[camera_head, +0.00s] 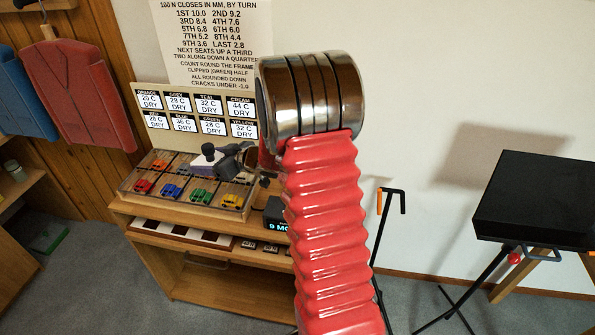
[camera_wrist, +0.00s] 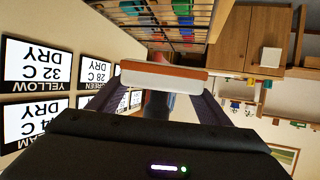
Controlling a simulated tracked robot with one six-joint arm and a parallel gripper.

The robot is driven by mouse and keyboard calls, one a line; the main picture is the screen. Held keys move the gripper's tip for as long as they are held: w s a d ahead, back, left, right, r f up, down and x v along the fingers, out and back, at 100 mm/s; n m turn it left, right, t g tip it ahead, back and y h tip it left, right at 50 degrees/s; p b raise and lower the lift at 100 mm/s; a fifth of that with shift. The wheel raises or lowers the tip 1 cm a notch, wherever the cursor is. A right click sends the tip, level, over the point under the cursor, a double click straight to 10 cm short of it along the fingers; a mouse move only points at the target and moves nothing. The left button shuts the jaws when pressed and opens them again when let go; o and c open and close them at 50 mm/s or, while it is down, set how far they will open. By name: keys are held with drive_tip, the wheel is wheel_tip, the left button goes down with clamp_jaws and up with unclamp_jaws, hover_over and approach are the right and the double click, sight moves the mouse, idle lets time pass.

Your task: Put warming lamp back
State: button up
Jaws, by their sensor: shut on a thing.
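My gripper (camera_wrist: 161,92) shows in the wrist view with its dark fingers shut on a pale bar with an orange-brown edge (camera_wrist: 165,77). The bar lies crosswise at the fingertips; it looks like part of the warming lamp, but I cannot be sure. A blurred grey and reddish shape sits behind it between the fingers. In the head view my red arm hides much of the gripper end. A lavender-grey piece with a black knob (camera_head: 212,158) shows above the board of small cars, left of my arm; I cannot tell whether it touches the board.
A wooden cabinet (camera_head: 190,272) carries a compartment board with several toy cars (camera_head: 172,191) and temperature cards (camera_head: 195,110) behind. A black stand with an orange-marked hook (camera_head: 390,200) stands right of my arm. A black slab (camera_head: 540,203) is at the right. Coloured garments (camera_head: 85,90) hang left.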

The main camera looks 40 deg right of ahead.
drive_tip(key=s+d+f+n+y, duration=0.1)
drive_tip(key=s+d+f, duration=0.2)
drive_tip(key=d, duration=0.4)
drive_tip(key=s+d+f+n+g+y, duration=0.1)
drive_tip(key=s+d+f, duration=0.1)
drive_tip(key=s+d, duration=0.4)
drive_tip(key=s+d+f+n+g+y, duration=0.1)
drive_tip(key=s+d+f+n, duration=0.1)
drive_tip(key=d, duration=0.8)
drive_tip(key=shift+s+f+y, duration=0.4)
drive_tip(key=shift+s+f, duration=0.45)
drive_tip(key=shift+s, duration=0.35)
drive_tip(key=shift+f, duration=0.1)
drive_tip(key=shift+f, duration=3.25)
drive_tip(key=shift+f, duration=0.55)
drive_tip(key=o, duration=1.4)
drive_tip(key=shift+a, duration=0.1)
